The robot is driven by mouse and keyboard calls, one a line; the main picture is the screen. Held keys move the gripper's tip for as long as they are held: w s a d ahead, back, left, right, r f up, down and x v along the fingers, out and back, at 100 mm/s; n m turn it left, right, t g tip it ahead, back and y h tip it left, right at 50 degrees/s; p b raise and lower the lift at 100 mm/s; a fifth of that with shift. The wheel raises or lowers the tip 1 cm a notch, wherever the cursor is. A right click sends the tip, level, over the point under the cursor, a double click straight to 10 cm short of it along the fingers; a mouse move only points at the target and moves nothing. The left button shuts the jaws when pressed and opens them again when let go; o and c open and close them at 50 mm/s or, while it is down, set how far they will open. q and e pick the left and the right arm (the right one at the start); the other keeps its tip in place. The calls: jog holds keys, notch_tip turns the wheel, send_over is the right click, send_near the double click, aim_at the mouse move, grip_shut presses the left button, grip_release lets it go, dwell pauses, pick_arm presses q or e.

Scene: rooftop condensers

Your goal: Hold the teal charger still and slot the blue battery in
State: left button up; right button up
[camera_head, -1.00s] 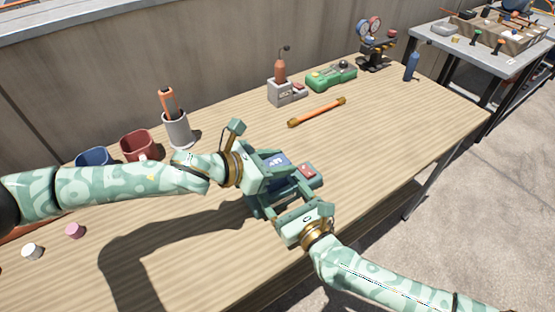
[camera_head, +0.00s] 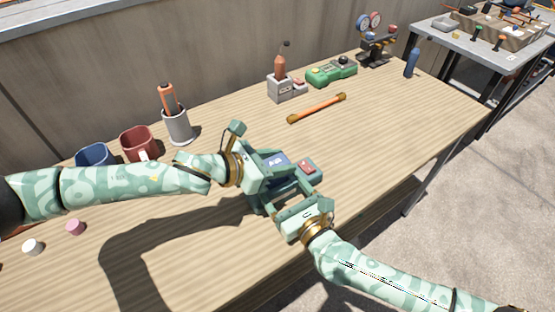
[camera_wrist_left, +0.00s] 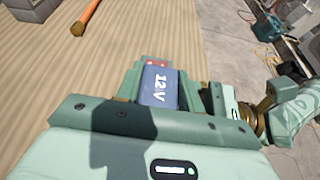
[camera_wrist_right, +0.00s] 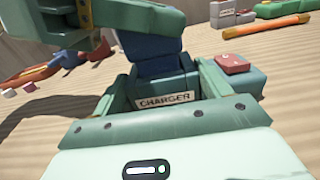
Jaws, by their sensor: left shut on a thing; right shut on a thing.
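The teal charger (camera_wrist_right: 165,99) sits on the table with its "CHARGER" label facing the right wrist camera. A red block (camera_head: 307,167) shows on its side part. My right gripper (camera_head: 296,196) is shut on the charger, one finger on each side of the labelled body. The blue battery (camera_wrist_left: 158,88), marked "12V", is held in my left gripper (camera_head: 270,168), which is shut on it. The battery (camera_wrist_right: 151,52) is over the charger's body, its lower end at the charger's top. The contact is partly hidden, and I cannot tell how deep it sits.
An orange rod (camera_head: 317,108) lies behind the charger. A grey block with a red bottle (camera_head: 280,67) and a green device (camera_head: 331,74) stand farther back. The table's right part is clear.

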pick_arm(q)
jog(key=shift+f, duration=0.2)
jog(key=shift+f, duration=0.25)
jog(key=o, duration=1.2)
jog(key=v, duration=1.2)
jog(key=shift+f, duration=0.1)
pick_arm(e)
jog(key=o, duration=1.4)
jog(key=shift+c, duration=0.2)
